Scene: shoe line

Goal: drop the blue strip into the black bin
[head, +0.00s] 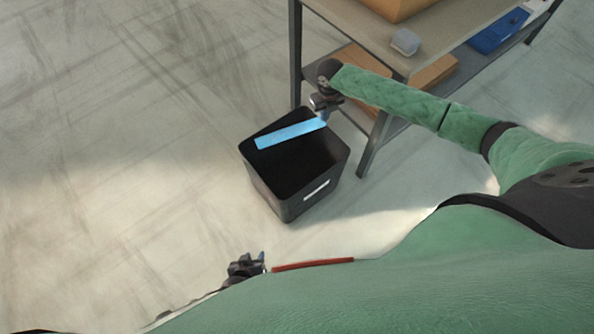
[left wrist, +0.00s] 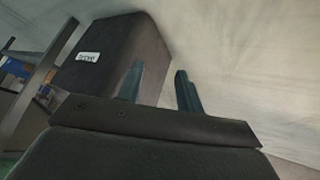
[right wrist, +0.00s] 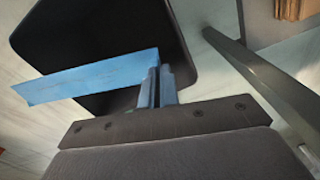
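The blue strip (head: 290,134) is flat and long, and lies across the upper part of the black bin's opening in the head view. My right gripper (head: 322,118) is shut on its right end; the right wrist view shows the strip (right wrist: 90,78) between the fingers (right wrist: 160,88), pointing left over the bin (right wrist: 190,60). The black bin (head: 318,192) stands upright on the floor, with a white label on its front. My left gripper (head: 262,258) is low near my body, apart from the bin. In the left wrist view its fingers (left wrist: 160,88) are spread and empty.
A metal-legged table (head: 440,45) with a lower shelf stands right behind the bin, holding cardboard boxes (head: 432,72), a small grey container (head: 405,41) and a blue tray (head: 497,32). One table leg (head: 372,145) is close to the bin. The floor at the left is clear.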

